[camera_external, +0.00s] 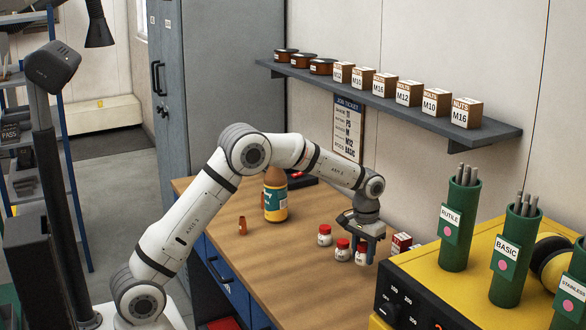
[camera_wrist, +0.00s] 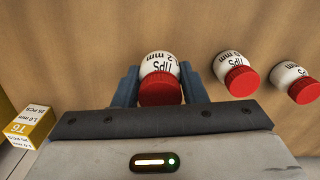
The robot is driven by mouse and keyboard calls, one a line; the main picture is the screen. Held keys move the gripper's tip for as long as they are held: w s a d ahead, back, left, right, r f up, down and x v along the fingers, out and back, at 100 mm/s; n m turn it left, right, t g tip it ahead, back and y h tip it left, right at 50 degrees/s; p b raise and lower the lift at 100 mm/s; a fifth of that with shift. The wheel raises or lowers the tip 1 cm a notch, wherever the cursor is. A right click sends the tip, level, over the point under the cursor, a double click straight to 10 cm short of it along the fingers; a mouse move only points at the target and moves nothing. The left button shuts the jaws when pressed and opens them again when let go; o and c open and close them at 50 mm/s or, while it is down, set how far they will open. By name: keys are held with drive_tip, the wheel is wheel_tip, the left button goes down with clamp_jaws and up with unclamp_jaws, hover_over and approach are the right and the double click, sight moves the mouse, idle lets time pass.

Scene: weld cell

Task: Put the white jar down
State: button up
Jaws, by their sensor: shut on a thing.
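The white jar has a red lid and dark print reading "TIPS" and "2 mm"; it sits between my gripper's two fingers in the wrist view (camera_wrist: 158,65). In the external view the jar (camera_external: 361,257) is partly hidden by a finger. My gripper (camera_external: 364,254) points down over the workbench (camera_external: 290,255) and is shut on the jar. Its blue-grey fingers also show in the wrist view (camera_wrist: 160,82), one on each side of the jar. The jar looks upright, at or just above the bench top; I cannot tell whether it touches.
Two similar red-lidded jars, a nearer one (camera_external: 343,249) and a farther one (camera_external: 325,235), stand left of my gripper. A small box (camera_external: 402,243) and a yellow machine (camera_external: 450,285) lie right. A bottle (camera_external: 275,200) and copper-coloured piece (camera_external: 242,226) stand farther left. Bench front is clear.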

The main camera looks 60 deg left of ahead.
sight(362, 264)
drive_tip(key=shift+f, duration=2.1)
drive_tip(key=o, duration=1)
wheel_tip(362, 264, up, 12)
drive_tip(key=shift+r+b, duration=0.1)
drive_tip(key=shift+b, duration=0.2)
drive_tip(key=s+r, duration=0.6)
drive_tip(key=s, duration=0.2)
drive_tip(key=s+m+t, duration=0.1)
drive_tip(key=s, duration=0.8)
drive_tip(key=s+f+t, duration=0.1)
drive_tip(key=s, duration=0.9)
drive_tip(key=s+f+m+t, duration=0.1)
drive_tip(key=s, duration=0.9)
drive_tip(key=shift+s+f+m, duration=0.15)
drive_tip(key=shift+s+m, duration=0.1)
drive_tip(key=shift+m, duration=0.05)
